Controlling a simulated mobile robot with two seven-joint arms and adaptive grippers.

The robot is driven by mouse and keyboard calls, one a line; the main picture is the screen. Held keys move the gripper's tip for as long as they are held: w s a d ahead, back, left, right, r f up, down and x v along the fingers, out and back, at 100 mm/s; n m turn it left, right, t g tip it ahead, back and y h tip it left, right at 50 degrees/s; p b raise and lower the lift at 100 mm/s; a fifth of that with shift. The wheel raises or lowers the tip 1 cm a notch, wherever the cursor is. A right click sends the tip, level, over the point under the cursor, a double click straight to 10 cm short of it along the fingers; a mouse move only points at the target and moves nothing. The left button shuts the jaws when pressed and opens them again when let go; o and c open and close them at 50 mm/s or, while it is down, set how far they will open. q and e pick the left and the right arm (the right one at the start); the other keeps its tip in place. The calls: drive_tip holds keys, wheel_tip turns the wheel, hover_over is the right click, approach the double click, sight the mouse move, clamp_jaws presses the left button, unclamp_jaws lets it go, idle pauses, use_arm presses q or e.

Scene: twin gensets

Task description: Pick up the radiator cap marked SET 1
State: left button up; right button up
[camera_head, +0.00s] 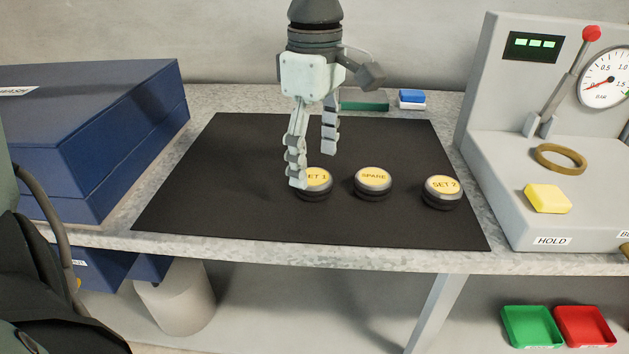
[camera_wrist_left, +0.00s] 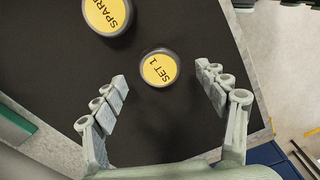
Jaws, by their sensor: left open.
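The radiator cap marked SET 1 (camera_head: 318,184) is a dark round cap with a yellow top, lying on the black mat (camera_head: 230,150). In the left wrist view the SET 1 cap (camera_wrist_left: 159,69) lies ahead of and between my two fingers, with its label readable. My left gripper (camera_head: 313,168) is open and above the mat at the SET 1 cap; one fingertip overlaps the cap's left edge in the head view. I cannot tell whether it touches. The fingers also show in the left wrist view (camera_wrist_left: 160,88), empty. My right gripper is out of view.
The SPARE cap (camera_head: 373,182) stands close to the right, and another cap (camera_head: 443,191), apparently SET 2, lies farther right. A grey test stand (camera_head: 505,190) bounds the right side. A blue case (camera_head: 90,130) stands left. The mat's left part is bare.

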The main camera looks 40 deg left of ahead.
sight(320, 181)
use_arm(q)
drive_tip(key=shift+f, duration=1.35)
drive_tip(key=c, duration=1.3)
drive_tip(key=shift+r, duration=0.1)
